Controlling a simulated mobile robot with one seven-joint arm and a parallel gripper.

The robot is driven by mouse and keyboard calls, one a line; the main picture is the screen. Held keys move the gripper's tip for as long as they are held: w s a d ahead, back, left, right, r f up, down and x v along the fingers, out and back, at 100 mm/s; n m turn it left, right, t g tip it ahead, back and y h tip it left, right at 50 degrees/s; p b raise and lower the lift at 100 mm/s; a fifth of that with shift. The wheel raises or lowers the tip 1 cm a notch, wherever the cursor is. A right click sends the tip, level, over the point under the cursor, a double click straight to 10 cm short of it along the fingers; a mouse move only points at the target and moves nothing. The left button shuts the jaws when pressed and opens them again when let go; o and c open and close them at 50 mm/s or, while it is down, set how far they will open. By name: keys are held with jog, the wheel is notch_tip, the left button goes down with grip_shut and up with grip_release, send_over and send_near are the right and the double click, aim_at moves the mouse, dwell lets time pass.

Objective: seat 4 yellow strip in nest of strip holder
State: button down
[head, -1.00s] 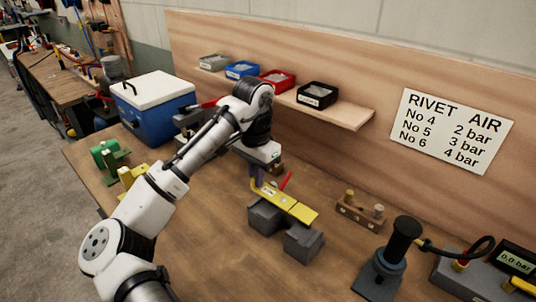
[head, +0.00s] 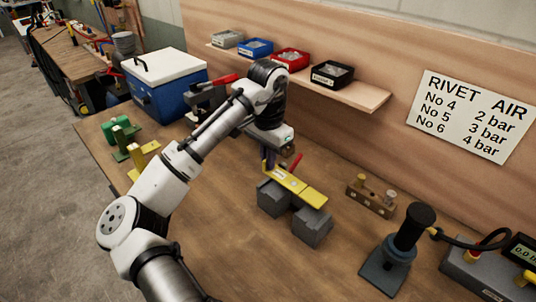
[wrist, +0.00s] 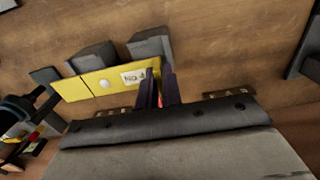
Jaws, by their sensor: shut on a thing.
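The yellow strip (head: 296,185), labelled No 4, lies across two dark grey blocks (head: 311,227). I cannot tell for sure whether these blocks are the strip holder, and any nest is hidden under the strip. My gripper (head: 270,160) is at the strip's far left end in the head view. In the wrist view, my gripper (wrist: 160,88) has its dark fingers on the labelled end of the yellow strip (wrist: 104,83), and it is shut on it. Whether the strip touches the blocks (wrist: 150,44) cannot be told.
A red handle (head: 295,162) rises close behind the strip. A wooden block with pegs (head: 371,197) and a black-handled tool (head: 398,245) stand to the right. Green and yellow stands (head: 125,142) and a blue cooler (head: 165,90) are to the left. The front bench surface is clear.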

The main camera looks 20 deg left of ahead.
jog(key=shift+f+b, duration=0.7)
jog(key=shift+f, duration=1.2)
jog(key=shift+p, duration=1.3)
jog(key=shift+f+b, duration=0.45)
jog(key=shift+f, duration=0.55)
jog(key=c, duration=1.5)
grip_release()
notch_tip(320, 180, up, 14)
jog(key=shift+f+b, duration=0.1)
jog(key=shift+b, duration=0.75)
